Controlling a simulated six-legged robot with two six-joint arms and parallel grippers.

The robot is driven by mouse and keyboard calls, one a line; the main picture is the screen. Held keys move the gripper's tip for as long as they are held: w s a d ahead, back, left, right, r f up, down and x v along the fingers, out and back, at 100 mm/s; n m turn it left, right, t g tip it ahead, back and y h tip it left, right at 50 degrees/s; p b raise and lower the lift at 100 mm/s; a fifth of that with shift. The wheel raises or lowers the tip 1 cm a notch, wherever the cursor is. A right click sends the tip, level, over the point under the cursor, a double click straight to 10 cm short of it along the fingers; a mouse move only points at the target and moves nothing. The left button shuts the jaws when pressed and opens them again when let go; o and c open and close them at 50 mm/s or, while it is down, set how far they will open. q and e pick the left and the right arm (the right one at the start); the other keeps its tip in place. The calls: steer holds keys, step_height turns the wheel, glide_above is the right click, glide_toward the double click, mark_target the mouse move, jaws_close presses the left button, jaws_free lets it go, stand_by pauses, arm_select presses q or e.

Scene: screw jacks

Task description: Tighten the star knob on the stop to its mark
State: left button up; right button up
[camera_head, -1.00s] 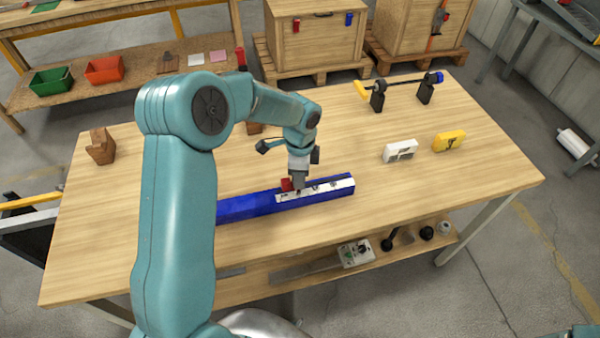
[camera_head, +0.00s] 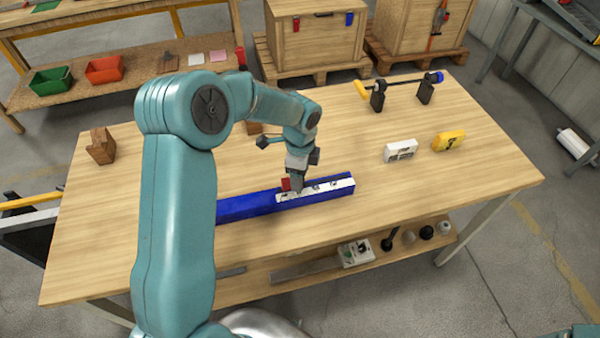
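A blue rail (camera_head: 245,206) lies on the workbench, with a white scale strip (camera_head: 325,189) with dark marks on its right part. A small red part (camera_head: 286,184), seemingly on the stop, sits at the left part of the strip. My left gripper (camera_head: 296,186) points down at the stop, right beside the red part. The star knob is hidden or too small to make out there, and I cannot tell whether the fingers are closed on it. My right gripper is out of view.
A white box (camera_head: 400,150) and a yellow device (camera_head: 448,141) lie right of the rail. A screw jack with a yellow handle (camera_head: 362,90) stands on black supports at the back. A wooden block (camera_head: 101,146) stands at the left. The bench's right front is clear.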

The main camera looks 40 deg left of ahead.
arm_select(q)
step_height(320, 180, up, 16)
steer(key=shift+r+b, duration=0.2)
steer(key=shift+b, duration=0.2)
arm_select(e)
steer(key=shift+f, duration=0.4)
arm_select(q)
steer(key=shift+s, duration=0.1)
